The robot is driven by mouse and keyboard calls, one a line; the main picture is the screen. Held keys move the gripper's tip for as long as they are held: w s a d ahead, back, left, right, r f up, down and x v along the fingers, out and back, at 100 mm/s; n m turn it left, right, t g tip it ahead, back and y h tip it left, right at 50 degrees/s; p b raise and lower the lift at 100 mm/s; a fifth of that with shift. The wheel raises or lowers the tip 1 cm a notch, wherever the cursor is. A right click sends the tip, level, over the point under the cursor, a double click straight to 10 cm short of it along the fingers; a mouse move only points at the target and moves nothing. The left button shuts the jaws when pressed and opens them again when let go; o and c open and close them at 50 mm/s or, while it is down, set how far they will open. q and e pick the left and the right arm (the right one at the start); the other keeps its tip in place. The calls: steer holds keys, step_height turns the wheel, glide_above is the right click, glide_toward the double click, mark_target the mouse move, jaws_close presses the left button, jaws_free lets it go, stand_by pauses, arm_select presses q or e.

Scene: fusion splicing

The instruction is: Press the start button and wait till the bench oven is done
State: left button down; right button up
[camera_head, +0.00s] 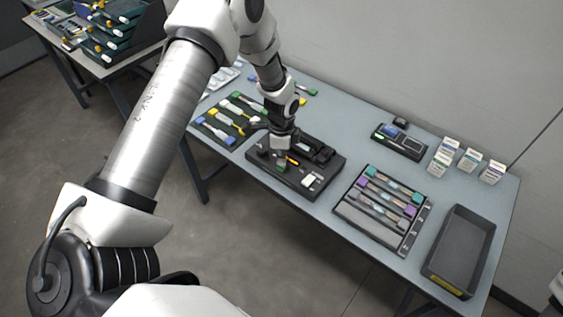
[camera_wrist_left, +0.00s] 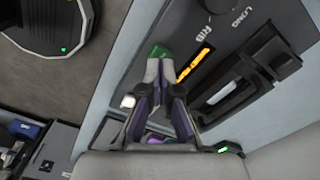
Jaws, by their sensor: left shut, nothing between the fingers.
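The bench oven (camera_head: 328,165) is a dark unit on the table, with knobs, slots and a lit orange bar (camera_head: 292,161). In the left wrist view its panel (camera_wrist_left: 222,82) bears the labels RIB and LONG, and the orange bar (camera_wrist_left: 195,65) glows. A green button (camera_wrist_left: 159,51) shows right at the fingertips of my left gripper (camera_wrist_left: 157,72). The gripper is shut and empty, its tips over the button's near edge; I cannot tell whether they press it. In the head view the left gripper (camera_head: 278,153) is low over the oven, partly hidden by its own wrist.
Left of the oven is a tray of coloured tools (camera_head: 222,127). To the right are a rack with teal and purple holders (camera_head: 352,212), an empty dark bin (camera_head: 462,240), a small black device (camera_head: 399,142) and several white boxes (camera_head: 469,159). Bare table lies between them.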

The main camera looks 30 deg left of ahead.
arm_select(q)
steer(key=shift+f+b, duration=0.75)
steer(key=shift+f, duration=0.4)
step_height(320, 180, up, 6)
steer(key=p, duration=0.4)
steer(key=shift+r+p, duration=0.1)
steer(key=shift+p, duration=0.25)
